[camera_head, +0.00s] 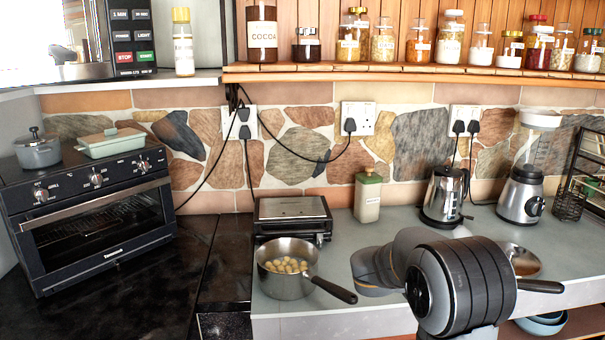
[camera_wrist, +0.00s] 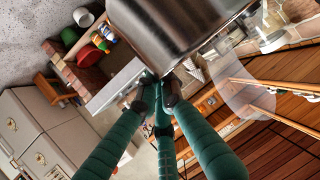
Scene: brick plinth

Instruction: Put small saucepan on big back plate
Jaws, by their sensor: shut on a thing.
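In the wrist view a shiny metal saucepan (camera_wrist: 180,25) fills the top middle. My gripper (camera_wrist: 158,95), with green fingers, is shut at its near side, apparently on its handle; the grasp is partly hidden. In the head view my arm covers the gripper. A metal pan (camera_head: 525,262) shows partly behind my arm at right, with a dark handle piece (camera_head: 542,286) below it; I cannot tell whether this is the held one. Another steel saucepan (camera_head: 288,284) with a black handle and small round pale food stands on the counter left of my arm. No big back plate is clearly visible.
A black mini oven (camera_head: 100,225) at left carries a lidded grey pot (camera_head: 38,153) and a green dish (camera_head: 112,142). A grill (camera_head: 292,210), canister (camera_head: 368,195), kettle (camera_head: 445,195) and blender (camera_head: 523,190) stand along the wall. The black worktop (camera_head: 130,290) is clear.

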